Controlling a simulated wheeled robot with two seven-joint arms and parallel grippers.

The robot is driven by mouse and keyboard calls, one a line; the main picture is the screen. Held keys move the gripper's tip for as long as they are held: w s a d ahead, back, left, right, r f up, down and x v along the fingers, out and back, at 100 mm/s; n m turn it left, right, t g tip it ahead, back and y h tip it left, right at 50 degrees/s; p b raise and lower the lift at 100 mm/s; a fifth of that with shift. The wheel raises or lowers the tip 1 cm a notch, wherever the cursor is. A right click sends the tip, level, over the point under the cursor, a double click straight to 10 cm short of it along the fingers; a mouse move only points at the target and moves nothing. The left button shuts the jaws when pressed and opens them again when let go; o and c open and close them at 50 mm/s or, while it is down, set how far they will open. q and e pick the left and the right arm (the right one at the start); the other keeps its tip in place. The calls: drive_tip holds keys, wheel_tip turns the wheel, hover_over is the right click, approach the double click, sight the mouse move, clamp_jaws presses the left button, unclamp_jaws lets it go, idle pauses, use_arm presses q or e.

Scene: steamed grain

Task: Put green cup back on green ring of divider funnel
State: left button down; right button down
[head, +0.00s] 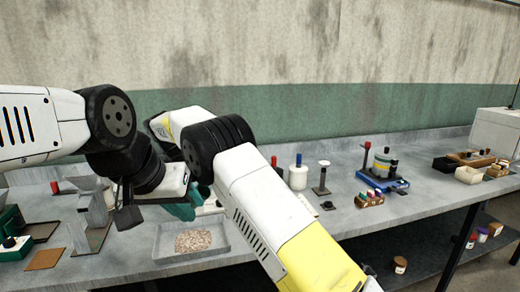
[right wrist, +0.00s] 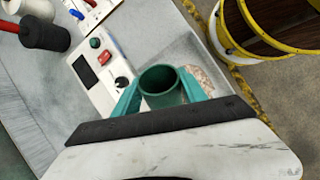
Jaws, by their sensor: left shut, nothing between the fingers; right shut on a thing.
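The green cup (right wrist: 161,88) is between the teal fingers of my right gripper (right wrist: 160,98) in the right wrist view, its open mouth facing the camera. In the head view my right gripper (head: 182,210) is largely hidden behind my arms; a bit of teal shows above the tray of grain. The cup cannot be told apart there. My left gripper (head: 127,216) is shut and empty, left of the tray and close to a grey metal funnel-like stand (head: 95,208). I cannot make out a green ring or surely identify the divider funnel.
A grey tray (head: 236,252) of grain lies on the bench. A control box (right wrist: 92,65) with buttons and a knob shows beside the cup in the wrist view. Bottles, stands and a blue tray (head: 382,183) stand at the right. A brown plate (head: 45,259) lies at the left.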

drive_tip(key=shift+s+a+r+t+y, duration=0.1)
drive_tip(key=shift+s+a+t+y, duration=0.15)
drive_tip(key=shift+s+a+y, duration=0.7)
drive_tip(key=shift+s+a+f+t+y, duration=0.15)
drive_tip(key=shift+a+y, duration=0.4)
drive_tip(key=shift+y, duration=0.95)
drive_tip(key=shift+s+a+r+t+y, duration=0.15)
drive_tip(key=shift+s+a+t+y, duration=0.15)
drive_tip(key=shift+s+a+y, duration=0.65)
drive_tip(key=shift+w+d+y, duration=0.15)
drive_tip(key=shift+w+y, duration=0.25)
